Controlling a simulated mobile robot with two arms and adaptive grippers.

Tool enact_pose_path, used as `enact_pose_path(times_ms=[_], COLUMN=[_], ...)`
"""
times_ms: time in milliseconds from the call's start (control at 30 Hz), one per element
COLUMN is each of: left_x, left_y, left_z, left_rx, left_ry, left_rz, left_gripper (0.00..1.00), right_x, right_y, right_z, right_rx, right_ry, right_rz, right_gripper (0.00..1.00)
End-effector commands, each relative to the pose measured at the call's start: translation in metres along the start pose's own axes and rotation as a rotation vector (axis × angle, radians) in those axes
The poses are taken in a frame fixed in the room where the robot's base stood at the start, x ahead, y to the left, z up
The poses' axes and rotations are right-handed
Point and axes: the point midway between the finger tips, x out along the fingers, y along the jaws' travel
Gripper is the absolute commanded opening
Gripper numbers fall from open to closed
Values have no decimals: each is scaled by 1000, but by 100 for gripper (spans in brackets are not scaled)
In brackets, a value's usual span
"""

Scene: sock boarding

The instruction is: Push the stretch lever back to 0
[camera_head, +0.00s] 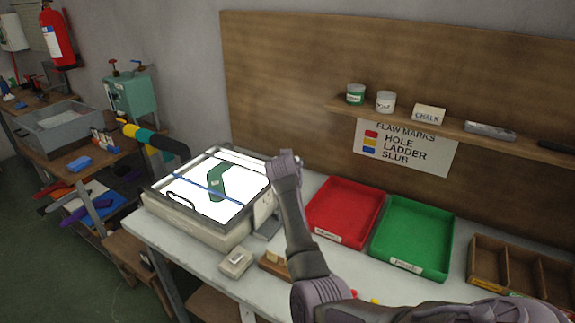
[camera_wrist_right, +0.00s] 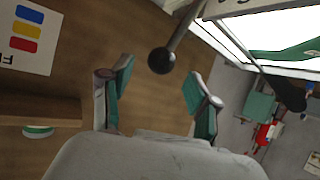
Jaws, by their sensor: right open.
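The stretch lever, a metal rod with a dark ball knob (camera_wrist_right: 161,60), shows in the right wrist view. Its rod runs up and right to the edge of the light box. My right gripper (camera_wrist_right: 158,76) is open, with the knob in the gap between its fingertips and visibly apart from both. In the head view my right arm reaches to the right side of the light box (camera_head: 192,231), and its hand hides the lever. A green sock (camera_head: 218,184) lies on the lit white panel. The lever's scale is not readable. My left gripper is out of view.
A red tray (camera_head: 345,208) and a green tray (camera_head: 413,236) stand right of my arm. A small pale box (camera_head: 236,262) sits in front of the light box. A wooden shelf (camera_head: 460,125) with jars and chalk runs along the back board.

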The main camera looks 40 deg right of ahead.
Motion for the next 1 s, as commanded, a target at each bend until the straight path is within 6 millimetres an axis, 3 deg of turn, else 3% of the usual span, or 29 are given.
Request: enact_pose_path(times_ms=[200, 400, 1000], left_x=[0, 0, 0], left_y=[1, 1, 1], left_z=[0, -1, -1], left_rx=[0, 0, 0], left_ry=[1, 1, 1], left_rz=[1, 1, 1], left_gripper=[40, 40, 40], right_x=[-38, -60, -67], right_y=[0, 0, 1], right_z=[1, 0, 0], right_rx=[2, 1, 1], right_ry=[1, 0, -1], right_rz=[-2, 0, 0], right_gripper=[61, 61, 61])
